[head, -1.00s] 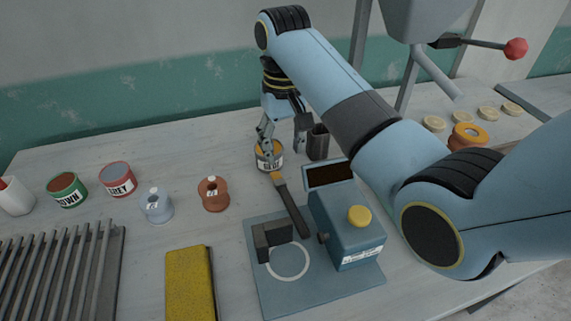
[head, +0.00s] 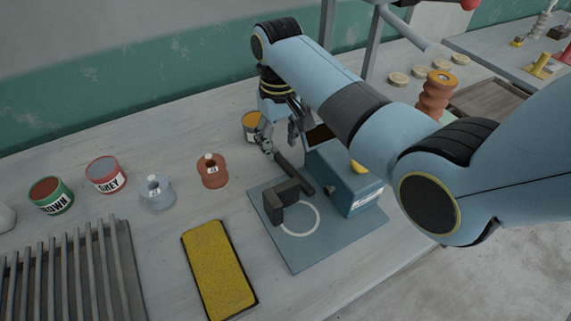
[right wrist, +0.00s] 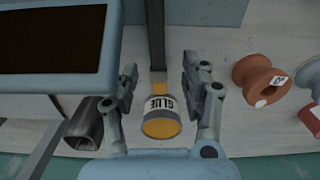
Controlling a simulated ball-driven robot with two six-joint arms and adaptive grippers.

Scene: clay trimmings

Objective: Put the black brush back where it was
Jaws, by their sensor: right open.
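The black brush has a dark handle (head: 296,177) that slants beside the blue machine in the head view. In the right wrist view, its handle (right wrist: 156,35) runs down from the top, with a tan end near the glue can (right wrist: 163,117). My right gripper (head: 280,144) is open and empty at the brush's tan end. In the right wrist view, its fingers (right wrist: 160,72) stand on either side of the brush, apart from it. The glue can (head: 250,123) is just behind the gripper. My left gripper is not in view.
The blue machine (head: 345,188) stands on a blue plate (head: 298,258) with a dark bracket (head: 285,201). A dark cup (right wrist: 84,127) is near the glue can. A brown spool (head: 212,173), a yellow sponge (head: 218,272) and a slatted rack (head: 65,275) lie leftward.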

